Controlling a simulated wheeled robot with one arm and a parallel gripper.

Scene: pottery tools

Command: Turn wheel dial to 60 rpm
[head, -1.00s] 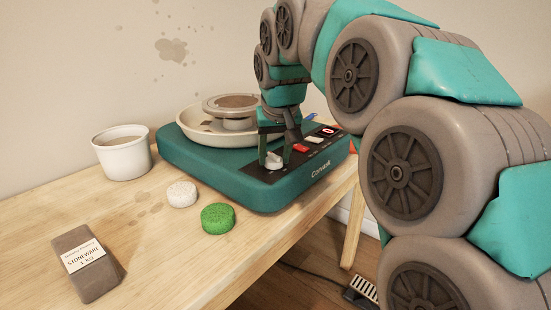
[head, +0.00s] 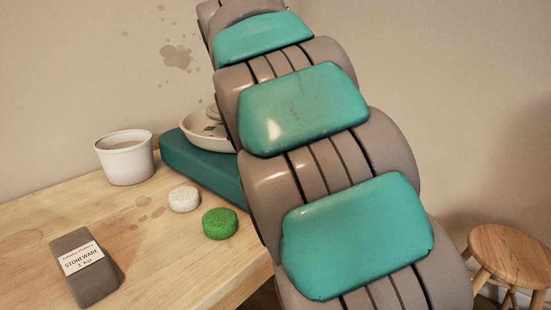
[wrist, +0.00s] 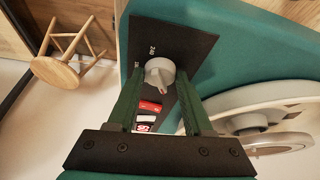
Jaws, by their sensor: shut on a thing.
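The grey wheel dial (wrist: 160,73) is on the dark control panel (wrist: 174,36) of the teal pottery wheel (wrist: 250,40), in the wrist view. My gripper (wrist: 159,80) has one finger on each side of the dial and is shut on it. A number like 240 is printed on the panel by the dial. A small red display (wrist: 143,127) is lit, but I cannot read its digits surely. In the head view my arm hides the dial, the panel and most of the wheel body (head: 200,165).
A red switch (wrist: 150,107) sits between the dial and the display. On the table (head: 130,215) are a white bucket (head: 125,165), a white sponge (head: 184,199), a green sponge (head: 220,224) and a stoneware clay block (head: 95,290). A wooden stool (head: 510,255) stands at the right.

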